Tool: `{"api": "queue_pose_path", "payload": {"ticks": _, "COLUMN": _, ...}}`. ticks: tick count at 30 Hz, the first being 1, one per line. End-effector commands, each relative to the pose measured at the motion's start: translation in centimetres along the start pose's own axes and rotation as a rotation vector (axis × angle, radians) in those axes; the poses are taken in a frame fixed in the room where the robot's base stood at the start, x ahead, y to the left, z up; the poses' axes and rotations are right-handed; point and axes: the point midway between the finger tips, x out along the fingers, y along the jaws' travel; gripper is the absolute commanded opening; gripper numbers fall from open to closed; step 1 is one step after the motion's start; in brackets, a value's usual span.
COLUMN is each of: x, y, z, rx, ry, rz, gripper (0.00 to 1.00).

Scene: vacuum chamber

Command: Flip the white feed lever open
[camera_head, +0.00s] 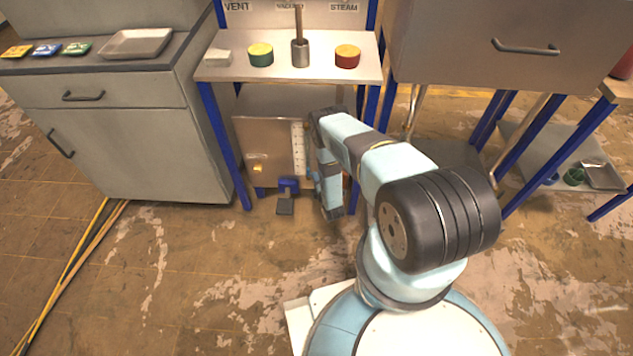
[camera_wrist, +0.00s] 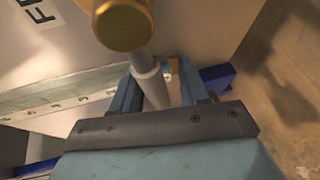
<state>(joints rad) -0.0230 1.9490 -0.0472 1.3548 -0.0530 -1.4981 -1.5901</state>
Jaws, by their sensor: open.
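A white-grey rod (camera_wrist: 143,62), which looks like the feed lever, runs down from behind a brass knob (camera_wrist: 125,22) in the wrist view. My gripper (camera_wrist: 158,88) is open, with one finger on each side of the rod's lower part. I cannot tell whether either finger touches it. The rod's far end is partly hidden by the gripper body. Dark lettering beginning with F (camera_wrist: 38,10) is on the panel beside it. In the head view my forearm hangs in front of the right side of the metal cabinet (camera_head: 270,130); the lever and fingertips cannot be made out there.
A white scale strip (camera_head: 298,150) runs down the cabinet front. A blue bracket (camera_head: 289,185) with a grey pedal (camera_head: 285,207) sits low at the cabinet. Blue table legs (camera_head: 222,145) flank it. The shelf (camera_head: 320,72) above holds several items.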

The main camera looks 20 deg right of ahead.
Motion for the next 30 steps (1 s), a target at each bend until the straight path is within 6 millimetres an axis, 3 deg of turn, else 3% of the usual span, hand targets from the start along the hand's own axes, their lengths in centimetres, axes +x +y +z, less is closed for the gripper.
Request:
{"api": "queue_pose_path", "payload": {"ticks": 8, "x": 0.07, "y": 0.0, "z": -0.02, "rx": 0.0, "ry": 0.0, "rz": 0.0, "gripper": 0.43}}
{"api": "queue_pose_path", "payload": {"ticks": 21, "x": 0.03, "y": -0.02, "z": -0.08, "rx": 0.0, "ry": 0.001, "rz": -0.001, "gripper": 0.01}}
{"api": "queue_pose_path", "payload": {"ticks": 30, "x": -0.02, "y": -0.08, "z": -0.12, "rx": 0.0, "ry": 0.001, "rz": -0.002, "gripper": 0.0}}
